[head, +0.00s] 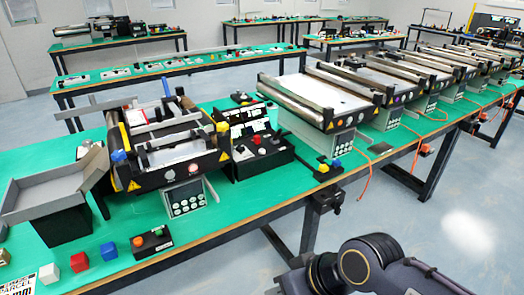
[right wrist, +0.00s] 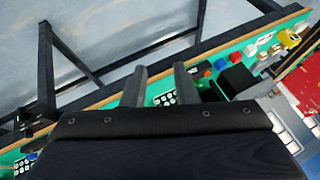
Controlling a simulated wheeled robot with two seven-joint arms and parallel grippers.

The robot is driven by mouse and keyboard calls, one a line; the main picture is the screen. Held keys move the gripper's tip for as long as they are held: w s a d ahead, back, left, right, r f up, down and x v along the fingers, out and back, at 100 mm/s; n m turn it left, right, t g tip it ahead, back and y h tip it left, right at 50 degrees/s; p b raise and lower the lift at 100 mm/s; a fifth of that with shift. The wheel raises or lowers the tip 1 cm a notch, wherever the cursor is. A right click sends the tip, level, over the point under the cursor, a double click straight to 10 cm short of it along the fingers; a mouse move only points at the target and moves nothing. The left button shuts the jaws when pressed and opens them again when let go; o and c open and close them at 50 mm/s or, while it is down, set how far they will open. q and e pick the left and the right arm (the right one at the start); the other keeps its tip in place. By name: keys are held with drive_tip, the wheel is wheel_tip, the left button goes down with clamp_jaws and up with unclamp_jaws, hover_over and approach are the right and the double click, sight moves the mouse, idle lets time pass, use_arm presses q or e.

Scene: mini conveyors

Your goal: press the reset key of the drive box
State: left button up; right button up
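A grey box with a panel of several round pale keys, likely the drive box (head: 188,198), is fixed under the front of the nearest mini conveyor (head: 150,178). The lettering on its keys is too small to read, so I cannot tell which is reset. In the right wrist view a similar key panel (right wrist: 164,99) shows between and beyond the fingers. My right gripper (right wrist: 160,70) is open and empty, apart from the table. In the head view only part of my right arm shows at the bottom right. My left gripper is not in view.
A grey tray (head: 50,192) stands left. A black control box (head: 262,150) is right of the conveyor. Floor in front is clear.

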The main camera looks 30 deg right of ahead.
clamp_jaws()
idle(1.4)
